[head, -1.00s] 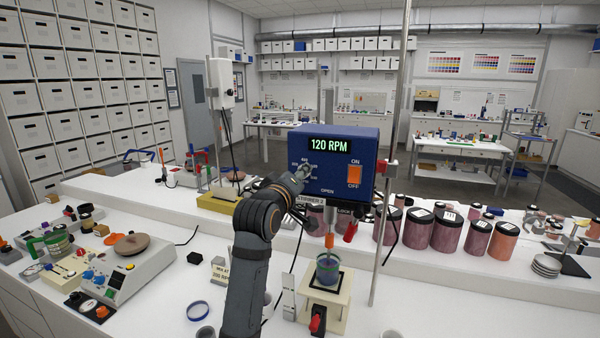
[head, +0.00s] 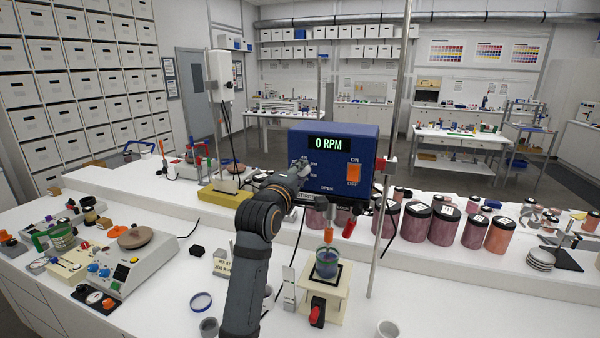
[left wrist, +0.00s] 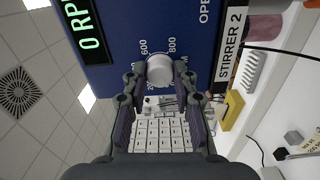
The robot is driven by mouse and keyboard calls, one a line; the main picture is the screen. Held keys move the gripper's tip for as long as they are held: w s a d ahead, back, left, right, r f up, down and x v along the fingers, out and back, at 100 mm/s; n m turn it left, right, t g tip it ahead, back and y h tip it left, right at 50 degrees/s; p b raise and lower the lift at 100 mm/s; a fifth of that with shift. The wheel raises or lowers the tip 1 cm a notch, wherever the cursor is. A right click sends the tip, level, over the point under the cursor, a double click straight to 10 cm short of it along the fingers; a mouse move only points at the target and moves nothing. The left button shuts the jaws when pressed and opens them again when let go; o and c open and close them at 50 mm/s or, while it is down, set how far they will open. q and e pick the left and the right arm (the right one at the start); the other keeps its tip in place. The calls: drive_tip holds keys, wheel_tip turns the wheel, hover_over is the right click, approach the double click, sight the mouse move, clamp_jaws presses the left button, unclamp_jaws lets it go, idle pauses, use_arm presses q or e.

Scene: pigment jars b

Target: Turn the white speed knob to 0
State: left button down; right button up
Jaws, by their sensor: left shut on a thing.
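The blue stirrer box (head: 365,147) stands on its pole above the bench, and its display (head: 330,144) reads 0 RPM. The white speed knob (left wrist: 160,69) is on its front panel, with numbers such as 600 and 800 around it in the left wrist view. My left gripper (head: 296,172) is at the knob. In the left wrist view my left gripper (left wrist: 159,82) has its two fingers on either side of the knob, shut on it. In the head view the gripper hides the knob. My right gripper is not in view.
An orange ON/OFF switch (head: 353,172) sits on the panel right of the knob. A beaker (head: 327,264) stands on a cream stand (head: 324,292) below the stirrer. Dark-lidded pigment jars (head: 446,225) stand to the right. A pole (head: 394,180) rises beside the box.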

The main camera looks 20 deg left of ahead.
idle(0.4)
use_arm(q)
drive_tip(key=c, duration=1.1)
unclamp_jaws()
drive_tip(key=shift+o, duration=0.2)
drive_tip(key=s, duration=1.2)
drive_tip(key=shift+a, duration=0.2)
